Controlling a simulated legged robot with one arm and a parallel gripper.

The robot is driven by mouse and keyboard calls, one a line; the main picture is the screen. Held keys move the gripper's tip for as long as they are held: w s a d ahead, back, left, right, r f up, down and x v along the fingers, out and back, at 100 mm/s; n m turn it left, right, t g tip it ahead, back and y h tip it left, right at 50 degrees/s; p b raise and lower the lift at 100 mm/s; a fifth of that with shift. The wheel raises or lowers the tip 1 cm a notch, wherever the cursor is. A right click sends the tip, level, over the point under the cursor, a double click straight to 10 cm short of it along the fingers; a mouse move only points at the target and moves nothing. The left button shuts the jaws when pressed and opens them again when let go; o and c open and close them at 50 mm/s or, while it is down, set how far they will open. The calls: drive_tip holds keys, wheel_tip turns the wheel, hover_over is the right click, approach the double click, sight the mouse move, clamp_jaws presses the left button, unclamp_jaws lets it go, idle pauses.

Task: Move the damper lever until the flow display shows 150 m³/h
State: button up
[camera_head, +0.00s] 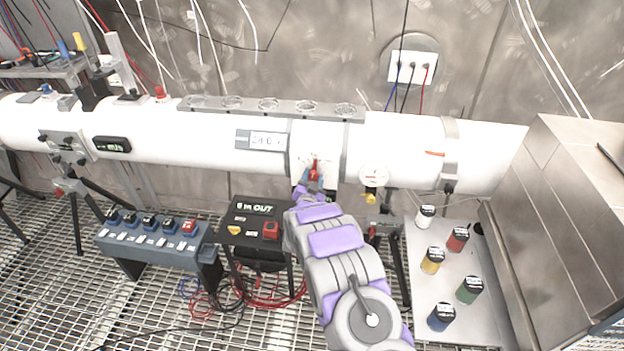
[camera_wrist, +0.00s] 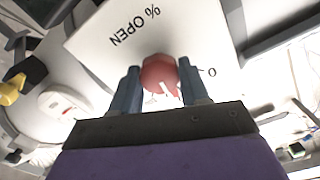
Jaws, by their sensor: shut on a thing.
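The damper lever (camera_head: 314,168) is small and red, on the front of the white pipe (camera_head: 210,152). In the wrist view its red round end (camera_wrist: 158,75) sits between the two blue-grey fingers of my gripper (camera_wrist: 160,88), which is shut on it. The white plate (camera_wrist: 100,45) behind it reads "% OPEN", with a 0 mark to the right of the lever. In the head view my gripper (camera_head: 311,184) reaches the lever from below and partly hides it. A white display (camera_head: 265,140) on the pipe and a dark display (camera_head: 112,144) farther left have digits too small to read surely.
A black box (camera_head: 255,222) and a grey switch box (camera_head: 154,240) stand at lower left. Several coloured jars stand on a pale tray (camera_head: 432,310) at right, beside a steel cabinet (camera_head: 560,215).

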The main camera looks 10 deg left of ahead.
drive_tip(key=shift+c, duration=0.9)
drive_tip(key=shift+r+n+p, duration=0.2)
drive_tip(key=shift+n+p, duration=0.9)
drive_tip(key=n+p, duration=0.1)
drive_tip(key=n, duration=0.1)
drive_tip(key=shift+a+f+n, duration=0.1)
drive_tip(key=shift+f+n, duration=0.05)
drive_tip(key=shift+n, duration=0.25)
drive_tip(key=o, duration=1.1)
drive_tip(key=shift+c, duration=0.2)
drive_tip(key=shift+s, duration=0.15)
drive_tip(key=s+p, duration=0.1)
drive_tip(key=s, duration=1.6)
drive_tip(key=shift+a, duration=0.35)
drive_tip(key=shift+f, duration=0.1)
